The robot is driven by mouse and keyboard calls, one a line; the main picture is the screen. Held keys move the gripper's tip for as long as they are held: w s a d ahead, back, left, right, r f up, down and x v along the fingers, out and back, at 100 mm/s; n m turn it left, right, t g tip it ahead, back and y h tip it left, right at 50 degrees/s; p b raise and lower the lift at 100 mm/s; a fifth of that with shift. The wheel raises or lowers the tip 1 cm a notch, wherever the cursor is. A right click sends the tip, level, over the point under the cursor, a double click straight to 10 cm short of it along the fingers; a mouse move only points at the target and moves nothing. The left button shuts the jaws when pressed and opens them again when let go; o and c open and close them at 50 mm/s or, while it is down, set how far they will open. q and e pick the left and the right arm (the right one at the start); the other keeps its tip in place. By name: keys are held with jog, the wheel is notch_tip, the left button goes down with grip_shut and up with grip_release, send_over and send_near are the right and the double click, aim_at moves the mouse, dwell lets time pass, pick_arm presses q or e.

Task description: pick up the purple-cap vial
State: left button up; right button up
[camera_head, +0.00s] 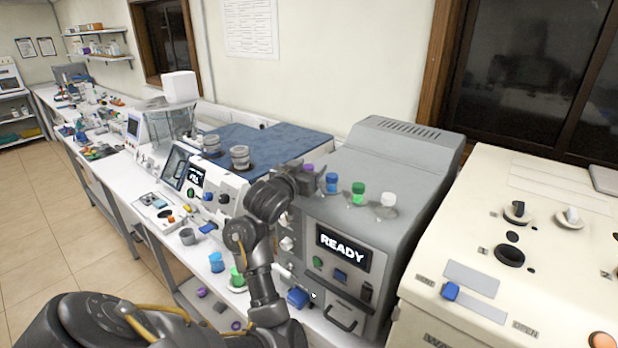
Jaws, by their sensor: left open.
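The purple-cap vial (308,168) is at the left end of a row of capped vials on top of the grey machine with the READY screen. Only its purple cap shows; my gripper hides its body. My left gripper (304,181) is open at the vial, just in front of and below the cap. I cannot tell whether its fingers are around the vial or touch it. My right gripper is out of view.
To the right in the row stand a blue-cap vial (332,182), a green-cap vial (358,192) and a white-cap vial (388,205). A cream machine (480,230) stands at right. Blue (216,262) and green (237,276) items sit on the bench.

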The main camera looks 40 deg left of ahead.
pick_arm(q)
jog(key=shift+a, duration=0.1)
jog(key=c, duration=1)
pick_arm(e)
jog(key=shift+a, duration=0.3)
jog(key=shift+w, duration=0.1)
